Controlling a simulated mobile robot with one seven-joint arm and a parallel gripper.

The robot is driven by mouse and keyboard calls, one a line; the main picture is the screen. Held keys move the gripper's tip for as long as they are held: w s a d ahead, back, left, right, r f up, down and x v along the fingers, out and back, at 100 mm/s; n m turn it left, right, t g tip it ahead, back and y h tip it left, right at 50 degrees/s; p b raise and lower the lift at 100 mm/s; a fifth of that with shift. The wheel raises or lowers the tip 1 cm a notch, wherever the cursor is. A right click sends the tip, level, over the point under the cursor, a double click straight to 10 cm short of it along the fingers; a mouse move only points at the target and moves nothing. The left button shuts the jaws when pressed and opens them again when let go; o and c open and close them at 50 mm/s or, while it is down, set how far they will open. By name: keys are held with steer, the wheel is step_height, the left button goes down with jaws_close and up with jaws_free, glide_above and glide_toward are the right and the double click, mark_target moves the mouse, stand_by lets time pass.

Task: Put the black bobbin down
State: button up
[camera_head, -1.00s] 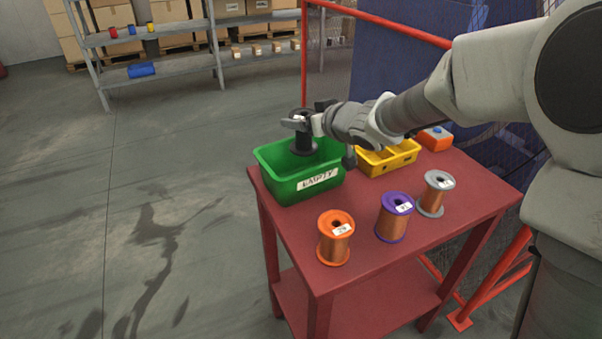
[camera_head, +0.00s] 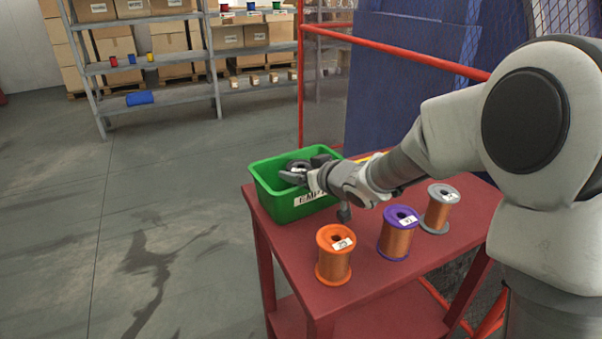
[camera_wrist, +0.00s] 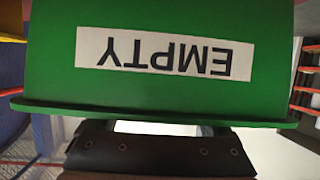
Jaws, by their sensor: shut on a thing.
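The black bobbin (camera_head: 297,167) is inside the green bin marked EMPTY (camera_head: 268,197), with only its top showing above the rim in the head view. My gripper (camera_head: 303,176) is shut on the bobbin and reaches in over the bin's right side. In the wrist view the bin's labelled front wall (camera_wrist: 160,90) fills most of the picture and hides the bobbin. I cannot tell whether the bobbin touches the bin's floor.
The bin stands on a red table (camera_head: 290,260). An orange spool (camera_head: 334,262), a purple spool (camera_head: 397,235) and a grey spool (camera_head: 438,212) stand upright along its front. My arm mostly hides a yellow bin (camera_head: 370,157). A red rail and mesh fence stand behind.

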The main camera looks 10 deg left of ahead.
steer(key=shift+f, duration=0.1)
steer(key=o, duration=1.1)
steer(key=shift+f, duration=0.1)
steer(key=shift+o, duration=0.2)
steer(key=shift+r, duration=0.3)
steer(key=s+d+r+m+h+p, duration=0.1)
steer(key=s+d+r+h, duration=0.2)
steer(key=d, duration=0.4)
steer(key=s+d+r+m+t+h+p, duration=0.1)
steer(key=s+d+r+m+h, duration=0.1)
steer(key=s+d, duration=0.3)
steer(key=s+d+r+m+h+p, duration=0.1)
steer(key=s+d+r+m+h, duration=0.1)
steer(key=d, duration=0.9)
steer(key=shift+s+d+r+h+p, duration=0.1)
steer(key=shift+s+r+h+p, duration=0.3)
steer(key=shift+s+r+h, duration=0.7)
steer(key=s+d+m+g, duration=0.1)
steer(key=s+d+g, duration=0.1)
steer(key=s, duration=0.8)
steer(key=s+d+f+m+g, duration=0.1)
steer(key=s+d+m+g, duration=0.1)
steer(key=s, duration=0.8)
steer(key=shift+m+g, duration=0.3)
steer(key=shift+g, duration=0.3)
